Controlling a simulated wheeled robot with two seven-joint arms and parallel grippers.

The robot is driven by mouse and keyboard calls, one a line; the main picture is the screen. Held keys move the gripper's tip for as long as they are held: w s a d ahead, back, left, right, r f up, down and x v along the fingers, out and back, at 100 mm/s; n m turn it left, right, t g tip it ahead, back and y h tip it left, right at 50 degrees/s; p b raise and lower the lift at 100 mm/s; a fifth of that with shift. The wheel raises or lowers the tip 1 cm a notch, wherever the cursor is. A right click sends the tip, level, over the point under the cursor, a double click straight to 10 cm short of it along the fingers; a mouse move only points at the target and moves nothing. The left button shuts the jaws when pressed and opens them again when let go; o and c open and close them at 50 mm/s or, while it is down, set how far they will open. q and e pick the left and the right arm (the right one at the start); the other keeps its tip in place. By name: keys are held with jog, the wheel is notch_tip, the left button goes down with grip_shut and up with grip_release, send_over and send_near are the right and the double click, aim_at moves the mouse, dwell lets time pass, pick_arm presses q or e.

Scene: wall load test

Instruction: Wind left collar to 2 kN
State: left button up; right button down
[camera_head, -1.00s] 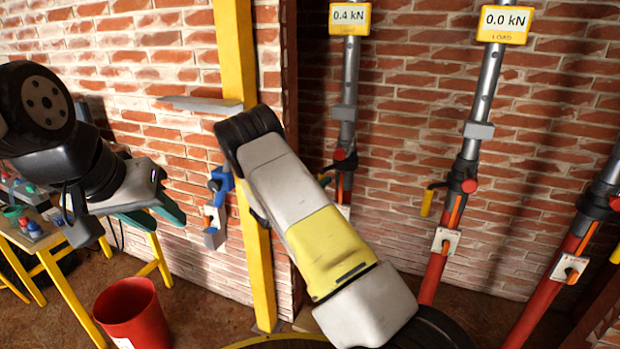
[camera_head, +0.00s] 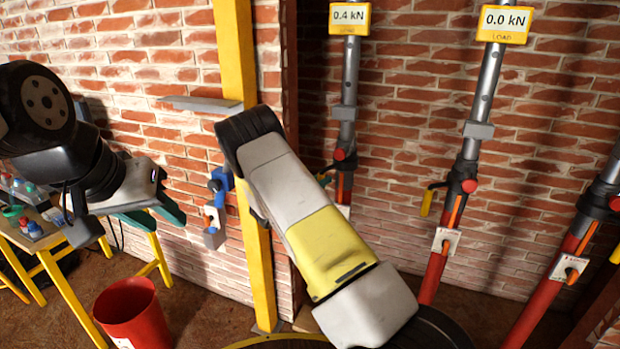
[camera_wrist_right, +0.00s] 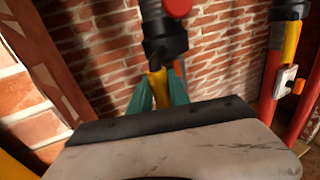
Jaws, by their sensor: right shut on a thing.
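The left prop (camera_head: 347,80) stands against the brick wall, and its yellow load display (camera_head: 349,18) reads 0.4 kN. Its dark collar with a red knob (camera_head: 340,154) is partly hidden by my right arm. In the right wrist view the green fingers of my right gripper (camera_wrist_right: 158,92) are shut on the collar's yellow handle (camera_wrist_right: 157,82), just below the dark collar (camera_wrist_right: 165,45). My right gripper is mostly hidden in the head view. My left gripper (camera_head: 152,212) hangs empty at the left, far from the props; its finger gap is unclear.
A middle prop (camera_head: 470,150) reads 0.0 kN, and another prop (camera_head: 590,210) stands at the right. A yellow post (camera_head: 258,255) with a grey shelf (camera_head: 200,103) stands left of the props. A red bucket (camera_head: 133,315) and a yellow-legged table (camera_head: 50,245) are at lower left.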

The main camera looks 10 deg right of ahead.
dwell(0.4)
jog(key=s+d, duration=0.3)
jog(key=s, duration=0.1)
jog(key=shift+d, duration=0.2)
jog(key=c, duration=1.2)
grip_release()
jog(key=shift+c, duration=0.2)
jog(key=shift+w, duration=0.1)
jog(key=shift+a, duration=0.15)
jog(key=v, duration=0.7)
jog(key=shift+s+a, duration=0.2)
jog(key=shift+s, duration=0.05)
